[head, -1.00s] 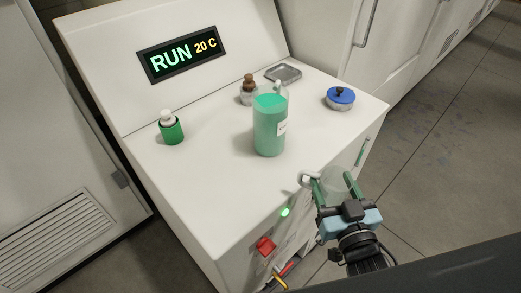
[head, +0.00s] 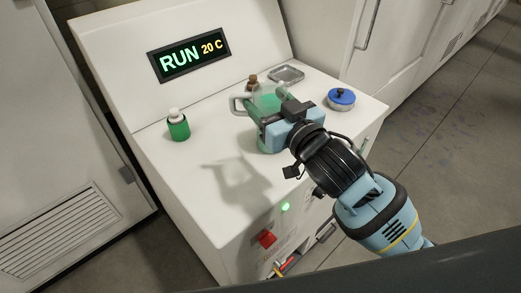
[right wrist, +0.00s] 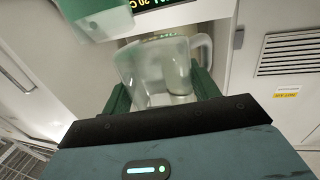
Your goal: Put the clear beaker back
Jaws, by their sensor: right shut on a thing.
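My right gripper (head: 268,112) is shut on the clear beaker (right wrist: 158,70), a see-through vessel with a side handle. In the head view the beaker's handle (head: 238,103) sticks out to the left, and my gripper hides much of its body. The beaker is held above the white machine top, and a shadow falls below it. In the right wrist view it sits between my dark green fingers. A larger jar of green liquid (right wrist: 100,15) is close by at the upper left of that view; in the head view it is mostly hidden behind the gripper. My left gripper is not in view.
On the white machine top (head: 190,185) stand a green bottle with a white cap (head: 178,126), a brown-stoppered bottle (head: 252,82), a grey tray (head: 286,75) and a blue-lidded dish (head: 341,98). A display (head: 190,53) reads RUN 20 C. The front left of the top is clear.

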